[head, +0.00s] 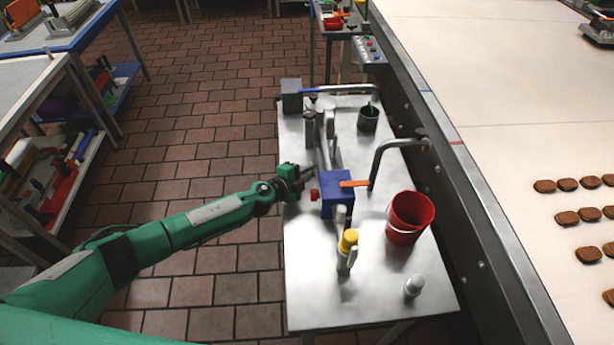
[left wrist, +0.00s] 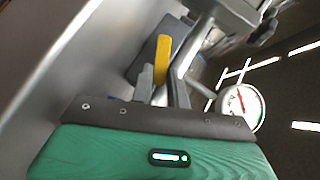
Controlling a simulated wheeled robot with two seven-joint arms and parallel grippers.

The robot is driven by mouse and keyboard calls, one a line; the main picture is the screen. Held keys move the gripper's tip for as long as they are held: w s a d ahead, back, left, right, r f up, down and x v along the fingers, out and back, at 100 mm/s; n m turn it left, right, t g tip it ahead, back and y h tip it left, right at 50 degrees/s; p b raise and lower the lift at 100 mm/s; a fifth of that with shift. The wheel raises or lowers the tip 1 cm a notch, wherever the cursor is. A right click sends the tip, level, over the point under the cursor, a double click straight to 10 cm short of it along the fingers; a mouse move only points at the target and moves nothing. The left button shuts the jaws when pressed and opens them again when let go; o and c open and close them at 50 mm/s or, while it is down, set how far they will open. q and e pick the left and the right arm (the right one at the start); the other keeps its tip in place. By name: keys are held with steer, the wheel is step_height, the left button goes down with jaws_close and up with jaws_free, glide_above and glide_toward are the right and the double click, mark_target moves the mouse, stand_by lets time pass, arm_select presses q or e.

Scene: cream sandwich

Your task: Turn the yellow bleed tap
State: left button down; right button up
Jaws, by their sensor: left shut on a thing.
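The yellow bleed tap (left wrist: 162,60) shows in the left wrist view as a flat yellow lever, standing between the grey fingers of my left gripper (left wrist: 163,88). In the head view my left gripper (head: 308,177) is at the left side of the bench, beside a blue box (head: 336,192) with a red knob and an orange lever. It is shut on the tap. The lever itself is hidden at the gripper in the head view. My right gripper is not in view.
A dial gauge (left wrist: 242,108) is close by in the wrist view. A conveyor (head: 500,120) runs along the right. The tiled floor at left is open.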

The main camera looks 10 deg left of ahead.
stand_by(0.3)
arm_select(q)
steer(key=c, duration=1.4)
jaws_free()
steer(key=shift+o, duration=0.2)
steer(key=v, duration=1.4)
